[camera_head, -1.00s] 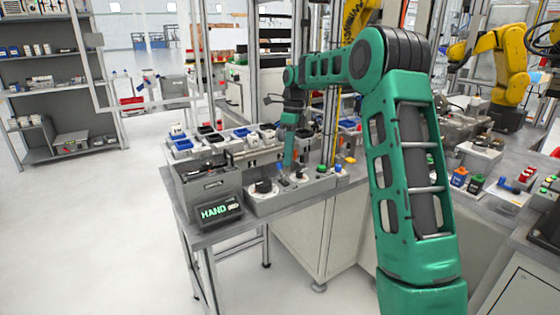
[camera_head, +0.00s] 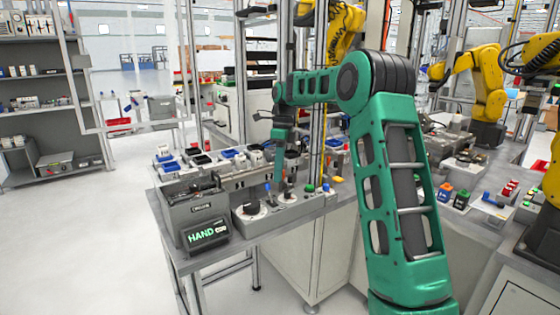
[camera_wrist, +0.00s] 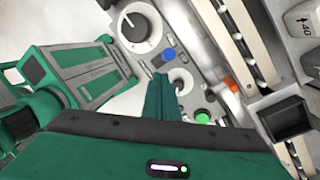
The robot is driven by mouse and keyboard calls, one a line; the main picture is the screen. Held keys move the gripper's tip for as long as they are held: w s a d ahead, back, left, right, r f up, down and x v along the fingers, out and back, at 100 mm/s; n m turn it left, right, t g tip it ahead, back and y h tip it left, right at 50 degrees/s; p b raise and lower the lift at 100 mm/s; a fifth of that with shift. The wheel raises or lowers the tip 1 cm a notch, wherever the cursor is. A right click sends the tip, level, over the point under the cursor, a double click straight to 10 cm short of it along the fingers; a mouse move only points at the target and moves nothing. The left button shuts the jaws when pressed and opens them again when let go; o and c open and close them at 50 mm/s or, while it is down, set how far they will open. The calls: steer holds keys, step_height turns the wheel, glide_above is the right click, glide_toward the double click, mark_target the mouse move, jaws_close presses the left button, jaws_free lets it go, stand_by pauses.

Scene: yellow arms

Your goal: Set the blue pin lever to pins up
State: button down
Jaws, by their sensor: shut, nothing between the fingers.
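The blue pin lever (camera_head: 267,188) stands on a grey control panel (camera_head: 240,222), just behind and right of a black rotary knob (camera_head: 252,207). In the wrist view its blue cap (camera_wrist: 168,54) is seen nearly end-on, between the knob (camera_wrist: 140,27) and a small grey switch in a white ring (camera_wrist: 181,80). My gripper (camera_head: 284,182) is shut and empty, pointing down over the panel just right of the lever. In the wrist view the green fingers (camera_wrist: 160,82) are close beside the blue cap, with a small gap apparent. Contact cannot be told. The lever's setting cannot be read.
A grey box (camera_head: 192,208) with a screen reading HAND (camera_head: 207,234) stands at the left. Blue and dark bins (camera_head: 170,166) are behind. Open floor is at the left.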

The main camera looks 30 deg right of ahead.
steer(key=d+v, duration=0.2)
steer(key=v, duration=0.9)
steer(key=shift+d+f, duration=0.1)
steer(key=shift+f, duration=0.05)
